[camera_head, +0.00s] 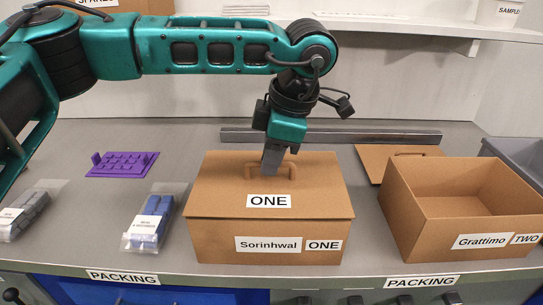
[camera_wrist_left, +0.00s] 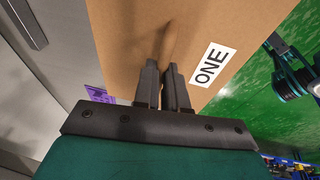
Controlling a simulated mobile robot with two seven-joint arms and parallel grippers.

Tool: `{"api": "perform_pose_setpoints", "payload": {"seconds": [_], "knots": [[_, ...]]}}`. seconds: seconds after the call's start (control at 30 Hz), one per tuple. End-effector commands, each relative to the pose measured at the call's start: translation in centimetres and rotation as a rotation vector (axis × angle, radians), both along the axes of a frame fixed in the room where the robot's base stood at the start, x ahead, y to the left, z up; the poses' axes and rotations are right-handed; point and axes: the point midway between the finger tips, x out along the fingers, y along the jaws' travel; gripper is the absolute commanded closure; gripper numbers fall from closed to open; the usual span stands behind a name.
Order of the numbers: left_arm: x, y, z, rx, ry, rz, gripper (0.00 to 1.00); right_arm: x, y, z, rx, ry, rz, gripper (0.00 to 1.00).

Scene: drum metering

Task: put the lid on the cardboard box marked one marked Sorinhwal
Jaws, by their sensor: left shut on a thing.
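The cardboard box marked Sorinhwal ONE (camera_head: 215,243) stands on the grey bench. Its lid (camera_head: 222,184), marked ONE, lies over the top of the box and looks level. The lid also shows in the left wrist view (camera_wrist_left: 118,38). My left gripper (camera_head: 270,170) points down above the lid, with its fingers shut on the lid's handle (camera_head: 290,172). In the left wrist view its fingers (camera_wrist_left: 168,85) are close together at the lid; the handle is mostly hidden between them. I cannot tell whether the lid is fully seated. My right gripper is not in view.
An open box marked Grattimo TWO (camera_head: 420,225) stands to the right, with its lid (camera_head: 372,160) lying flat behind it. A purple tray (camera_head: 122,164) and bagged parts (camera_head: 150,222) lie left. A long metal bar (camera_head: 390,138) lies behind the boxes.

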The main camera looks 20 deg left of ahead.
Motion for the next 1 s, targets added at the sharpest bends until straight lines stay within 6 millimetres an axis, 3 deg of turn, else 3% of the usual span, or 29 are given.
{"api": "perform_pose_setpoints", "payload": {"seconds": [0.47, 0.5, 0.8, 1.0], "knots": [[0.00, 0.02, -0.30, 0.000, 0.000, 0.001, 1.00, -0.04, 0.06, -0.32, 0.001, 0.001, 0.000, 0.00], [0.00, 0.02, -0.31, 0.000, 0.000, 0.000, 0.88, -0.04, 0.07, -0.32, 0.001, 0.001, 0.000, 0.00], [0.00, 0.02, -0.31, 0.000, 0.000, 0.000, 0.59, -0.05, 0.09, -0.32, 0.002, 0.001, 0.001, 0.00], [-0.01, 0.02, -0.33, 0.000, 0.000, 0.000, 0.56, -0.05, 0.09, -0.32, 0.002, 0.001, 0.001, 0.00]]}}
